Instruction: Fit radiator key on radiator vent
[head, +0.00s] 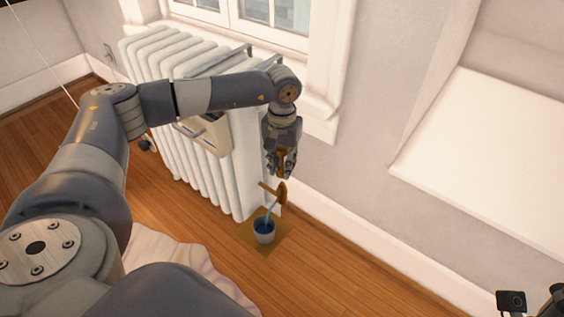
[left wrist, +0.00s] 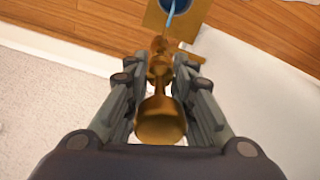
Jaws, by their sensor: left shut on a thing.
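My left gripper (head: 281,172) is shut on the brass radiator key (left wrist: 160,118), and its fingers point down toward the floor. The key's wide round end faces the camera in the left wrist view, and its narrow end points away. The brass radiator vent (head: 282,193) is at the radiator's near lower corner, just below the gripper in the head view. In the left wrist view the brass of the vent (left wrist: 190,56) shows beyond the key's far end. I cannot tell whether key and vent touch.
The white ribbed radiator (head: 190,165) stands under the window. A small cup (head: 264,236) with blue inside stands on a brown mat (head: 246,232) below the vent, and a thin blue strip runs down into it. A pale rumpled cloth (head: 165,255) lies nearby. The wooden floor on the right is clear.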

